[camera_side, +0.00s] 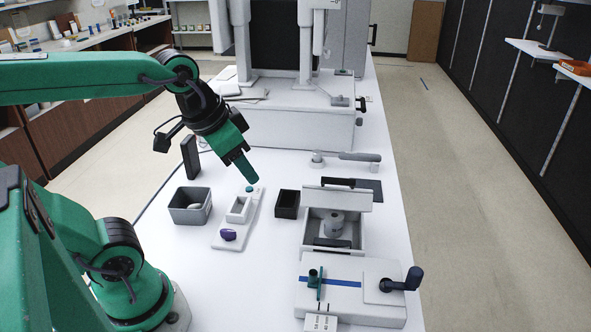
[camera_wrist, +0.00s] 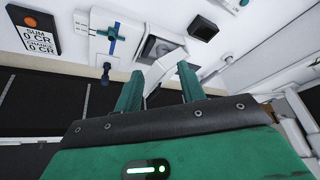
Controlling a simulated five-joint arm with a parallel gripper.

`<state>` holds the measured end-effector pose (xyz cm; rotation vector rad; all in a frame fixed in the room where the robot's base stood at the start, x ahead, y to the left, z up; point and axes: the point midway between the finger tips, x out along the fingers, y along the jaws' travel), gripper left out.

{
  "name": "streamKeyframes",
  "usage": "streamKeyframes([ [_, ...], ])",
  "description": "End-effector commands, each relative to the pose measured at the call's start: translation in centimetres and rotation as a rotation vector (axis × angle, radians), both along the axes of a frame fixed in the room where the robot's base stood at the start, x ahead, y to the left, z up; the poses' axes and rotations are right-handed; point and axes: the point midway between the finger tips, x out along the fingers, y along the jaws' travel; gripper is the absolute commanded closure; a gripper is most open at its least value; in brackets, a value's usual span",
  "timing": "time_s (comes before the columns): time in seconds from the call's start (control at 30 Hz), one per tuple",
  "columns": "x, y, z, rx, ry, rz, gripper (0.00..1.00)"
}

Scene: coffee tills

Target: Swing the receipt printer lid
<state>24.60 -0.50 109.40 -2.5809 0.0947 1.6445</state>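The receipt printer (camera_side: 312,238) is a pale grey box on the white counter, right of centre in the side view. A white paper roll (camera_side: 335,224) sits inside it. Its lid (camera_side: 345,195) stands raised at the back, so the printer is open. The printer (camera_wrist: 150,48) also shows in the wrist view beyond my fingers, with a pale panel that looks like the lid (camera_wrist: 165,66). My gripper (camera_side: 250,178) hangs above the counter, left of the printer and apart from it. In the wrist view my gripper's fingers (camera_wrist: 160,85) are spread with nothing between them.
A blue-striped device (camera_side: 382,290) with a dark handle stands in front of the printer. A small black tray (camera_side: 287,204), a white stand with a purple item (camera_side: 229,235) and a grey bin (camera_side: 188,214) lie to its left. A large coffee machine (camera_side: 285,122) stands behind.

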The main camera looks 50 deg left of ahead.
Motion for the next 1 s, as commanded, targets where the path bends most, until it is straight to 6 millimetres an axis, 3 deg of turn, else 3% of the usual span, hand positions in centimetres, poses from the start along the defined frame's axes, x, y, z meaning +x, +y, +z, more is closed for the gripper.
streamKeyframes([
  [0.2, -1.9, 0.5, -1.3, -0.031, -0.048, 0.080, 0.60],
  [0.57, -2.0, 0.5, -1.5, -0.041, -0.052, 0.102, 0.64],
  [0.77, -0.8, 0.2, -0.6, -0.066, -0.019, 0.145, 0.64],
  [1.0, 2.4, -0.7, 1.4, -0.124, 0.064, 0.269, 0.64],
])
